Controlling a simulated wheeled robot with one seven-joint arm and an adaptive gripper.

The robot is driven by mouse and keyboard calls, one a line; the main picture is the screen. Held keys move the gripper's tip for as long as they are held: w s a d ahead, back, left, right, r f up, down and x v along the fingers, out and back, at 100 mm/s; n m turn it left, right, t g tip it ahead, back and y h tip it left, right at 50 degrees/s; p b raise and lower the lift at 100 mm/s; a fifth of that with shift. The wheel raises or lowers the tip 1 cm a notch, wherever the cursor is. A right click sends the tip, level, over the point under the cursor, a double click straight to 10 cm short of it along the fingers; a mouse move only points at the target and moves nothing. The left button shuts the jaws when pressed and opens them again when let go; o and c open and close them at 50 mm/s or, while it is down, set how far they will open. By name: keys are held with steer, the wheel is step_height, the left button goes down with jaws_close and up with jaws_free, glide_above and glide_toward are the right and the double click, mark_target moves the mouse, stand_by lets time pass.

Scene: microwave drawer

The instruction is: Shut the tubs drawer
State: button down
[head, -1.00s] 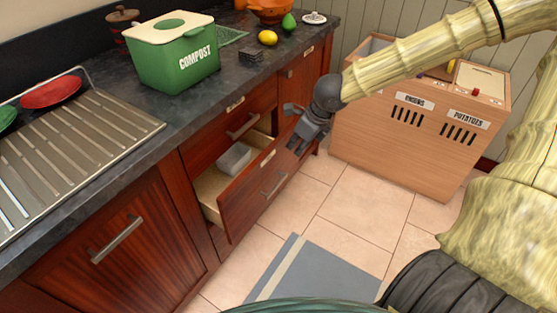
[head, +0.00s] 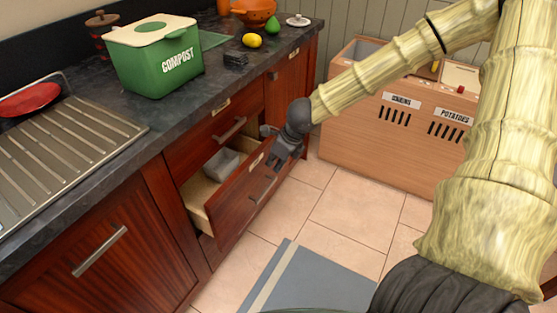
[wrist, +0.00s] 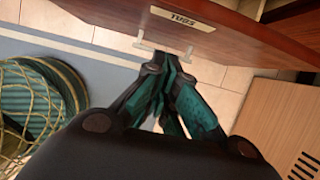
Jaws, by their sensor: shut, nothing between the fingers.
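The tubs drawer (head: 238,202) stands pulled out of the wooden cabinet in the head view, with a pale grey tub (head: 222,164) inside. Its red-brown front carries a bar handle (head: 262,190) and a small label at the top edge. In the wrist view the label (wrist: 180,19) reads TUBS, and the handle (wrist: 163,48) lies just beyond my fingertips. My gripper (head: 282,162) is shut and empty, in front of the far part of the drawer front. It also shows in the wrist view (wrist: 168,68). I cannot tell whether it touches the front or handle.
A closed drawer (head: 205,132) sits above, under the dark worktop holding a green compost bin (head: 153,58). A wooden onions and potatoes box (head: 385,135) stands beyond my gripper. A grey-blue mat (head: 315,280) lies on the tiles. The wrist view shows a teal basket (wrist: 38,95).

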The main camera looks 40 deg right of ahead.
steer(key=w, duration=0.1)
steer(key=w+a, duration=0.1)
steer(key=w+a+f, duration=0.1)
steer(key=w, duration=0.1)
stand_by(0.3)
